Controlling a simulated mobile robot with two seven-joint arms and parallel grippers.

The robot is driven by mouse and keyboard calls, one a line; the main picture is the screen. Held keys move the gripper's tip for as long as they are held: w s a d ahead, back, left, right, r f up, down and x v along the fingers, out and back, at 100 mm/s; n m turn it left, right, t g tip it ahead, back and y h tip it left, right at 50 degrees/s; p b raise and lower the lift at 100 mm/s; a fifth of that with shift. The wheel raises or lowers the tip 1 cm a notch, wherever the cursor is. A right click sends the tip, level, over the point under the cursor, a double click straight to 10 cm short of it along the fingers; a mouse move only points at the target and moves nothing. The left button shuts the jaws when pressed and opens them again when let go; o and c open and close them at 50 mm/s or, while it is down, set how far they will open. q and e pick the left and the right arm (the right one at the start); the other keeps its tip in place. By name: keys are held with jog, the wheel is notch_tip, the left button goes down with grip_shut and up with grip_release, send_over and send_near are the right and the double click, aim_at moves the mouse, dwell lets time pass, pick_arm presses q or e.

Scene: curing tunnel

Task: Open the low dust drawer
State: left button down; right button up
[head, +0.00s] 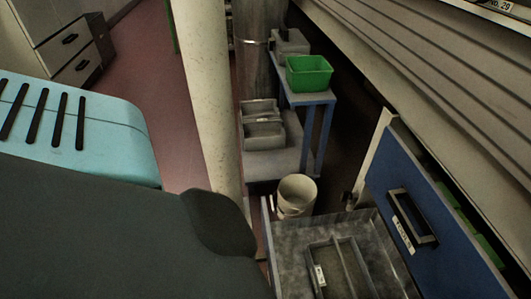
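A grey metal drawer (290,238) is pulled out at the bottom right of the head view. It sits low, and its open top shows a grey divided tray (340,262) with a small white label. Above it on the right is a blue drawer front (385,165) with a dark bar handle (412,217) and a white label too small to read. Green items show behind the blue front's top edge. I cannot tell which drawer is the dust drawer. Neither gripper shows; a dark shape, probably part of my arm, covers the lower left.
A pale post (205,90) stands left of the drawers. A white bucket (297,193) stands just beyond the grey drawer. Behind are a blue-framed stand (318,135), a green bin (308,72) and grey bins (262,132). Reddish floor (155,65) is clear at upper left.

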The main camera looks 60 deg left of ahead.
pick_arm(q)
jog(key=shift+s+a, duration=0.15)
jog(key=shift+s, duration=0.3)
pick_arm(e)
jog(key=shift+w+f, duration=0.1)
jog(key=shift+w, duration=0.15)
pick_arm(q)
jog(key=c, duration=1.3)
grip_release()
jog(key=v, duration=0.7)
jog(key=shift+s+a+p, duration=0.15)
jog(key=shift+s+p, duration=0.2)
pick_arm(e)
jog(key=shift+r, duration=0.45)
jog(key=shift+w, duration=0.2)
